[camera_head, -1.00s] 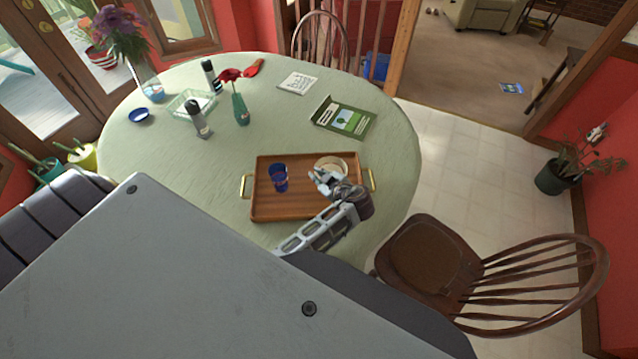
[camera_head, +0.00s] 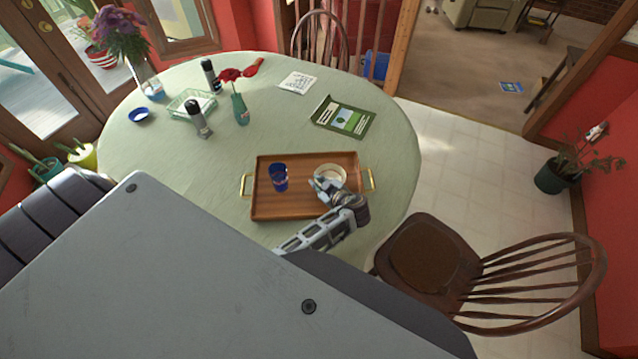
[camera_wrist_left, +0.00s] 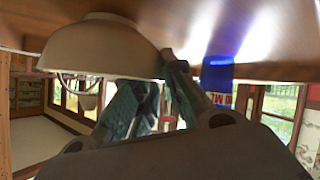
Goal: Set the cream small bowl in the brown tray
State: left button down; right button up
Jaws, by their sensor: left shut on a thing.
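The cream small bowl (camera_head: 331,170) is over the right part of the brown tray (camera_head: 300,210) in the head view. My left gripper (camera_head: 321,184) is shut on the near rim of the bowl. In the left wrist view, which is upside down, the cream bowl (camera_wrist_left: 105,45) is upright. Its base is at or very close to the wooden tray surface (camera_wrist_left: 215,25); I cannot tell whether they touch. The fingers (camera_wrist_left: 165,65) are at the bowl's rim. My right gripper is out of view.
A dark blue cup (camera_head: 279,178) stands on the tray's left half, apart from the bowl. The tray's front left is bare.

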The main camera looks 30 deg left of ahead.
pick_arm(q)
jog(key=shift+f, duration=0.1)
jog(key=c, duration=1.5)
grip_release()
